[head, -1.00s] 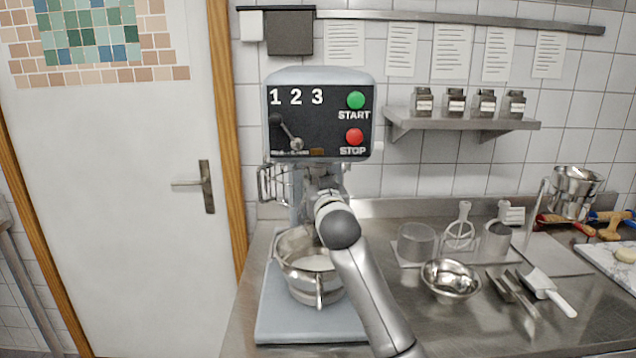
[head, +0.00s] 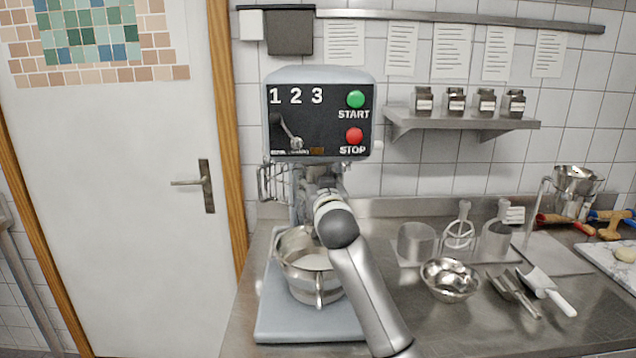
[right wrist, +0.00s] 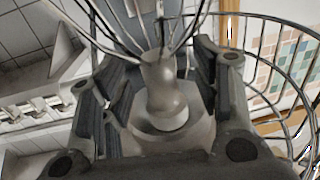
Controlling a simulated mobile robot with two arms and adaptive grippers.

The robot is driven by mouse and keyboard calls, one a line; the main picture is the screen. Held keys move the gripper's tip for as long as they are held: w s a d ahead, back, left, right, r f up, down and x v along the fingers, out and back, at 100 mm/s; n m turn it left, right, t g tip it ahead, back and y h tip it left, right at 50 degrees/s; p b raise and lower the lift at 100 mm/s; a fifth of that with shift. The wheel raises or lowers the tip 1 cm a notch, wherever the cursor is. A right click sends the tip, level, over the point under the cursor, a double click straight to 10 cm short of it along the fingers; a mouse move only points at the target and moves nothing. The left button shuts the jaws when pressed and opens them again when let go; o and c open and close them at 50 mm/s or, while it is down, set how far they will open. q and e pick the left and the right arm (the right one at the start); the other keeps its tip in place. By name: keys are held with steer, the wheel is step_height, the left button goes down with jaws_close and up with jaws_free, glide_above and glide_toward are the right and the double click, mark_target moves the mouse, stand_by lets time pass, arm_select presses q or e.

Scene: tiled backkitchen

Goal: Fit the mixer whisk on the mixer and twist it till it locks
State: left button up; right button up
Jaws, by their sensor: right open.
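The mixer (head: 318,75) stands on the left of the counter, with its dark control panel facing me. Its metal bowl (head: 290,255) sits below the head, with pale contents. My right gripper (head: 322,178) is up under the mixer head, mostly hidden behind my own arm. In the right wrist view, the mixer whisk (right wrist: 163,85) has its metal shank between the spread fingers of my right gripper (right wrist: 155,75), its wires fanning out beyond them. The fingers are open around it. I cannot tell whether the whisk is seated or locked. My left gripper is not in view.
A wire guard (right wrist: 285,60) curves beside the whisk in the right wrist view. Right of the mixer are a small steel bowl (head: 450,279), a scoop (head: 545,290) and upright tools on a tray. A spice shelf (head: 465,124) hangs above. A door (head: 120,200) is at left.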

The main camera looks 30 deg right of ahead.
steer(key=shift+f, duration=0.1)
steer(key=v, duration=1.2)
